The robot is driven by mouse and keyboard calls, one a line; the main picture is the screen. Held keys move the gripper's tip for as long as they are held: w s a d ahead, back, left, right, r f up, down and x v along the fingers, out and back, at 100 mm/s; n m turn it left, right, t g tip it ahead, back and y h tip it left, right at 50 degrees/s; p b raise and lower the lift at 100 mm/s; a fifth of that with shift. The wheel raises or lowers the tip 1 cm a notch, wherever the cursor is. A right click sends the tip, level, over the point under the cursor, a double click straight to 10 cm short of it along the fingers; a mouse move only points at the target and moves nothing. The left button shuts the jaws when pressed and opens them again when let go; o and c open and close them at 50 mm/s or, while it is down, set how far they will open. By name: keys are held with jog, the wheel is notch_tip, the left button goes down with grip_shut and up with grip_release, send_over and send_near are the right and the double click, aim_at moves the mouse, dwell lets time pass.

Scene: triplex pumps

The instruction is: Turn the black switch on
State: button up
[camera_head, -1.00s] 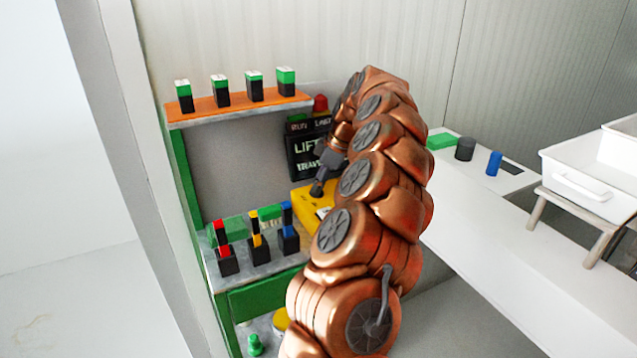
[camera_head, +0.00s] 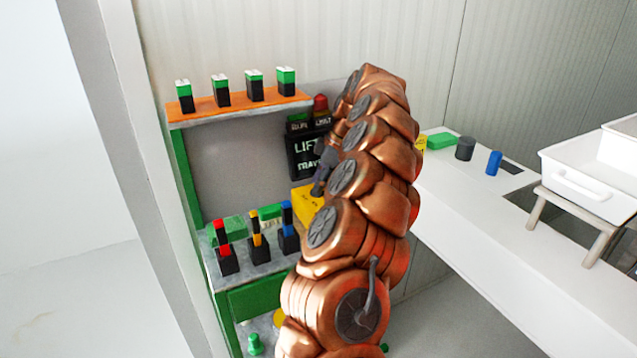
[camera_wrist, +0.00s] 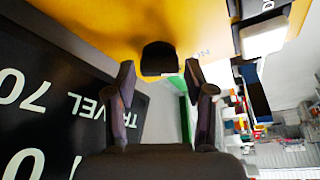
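The black switch (camera_wrist: 158,58) is a rounded black knob on a yellow panel (camera_wrist: 100,25) in the wrist view. Letters "ON", seen upside down, are beside it on the panel. My gripper (camera_wrist: 159,75) has its two fingers apart, one on each side of the switch. I cannot tell whether either finger touches it. In the head view my gripper (camera_head: 318,188) points down at the yellow box (camera_head: 306,203) on the bench. The switch itself cannot be made out there, and my arm hides the box's right part.
A black lettered sign (camera_head: 305,155) stands just behind my gripper, with a red button (camera_head: 320,104) above. Red, yellow and blue levers (camera_head: 258,240) stand left of the box. An orange shelf (camera_head: 205,106) holds several black-green blocks. A white counter (camera_head: 450,210) lies right.

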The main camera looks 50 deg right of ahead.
jog(key=shift+o, duration=0.7)
jog(key=shift+m, duration=0.3)
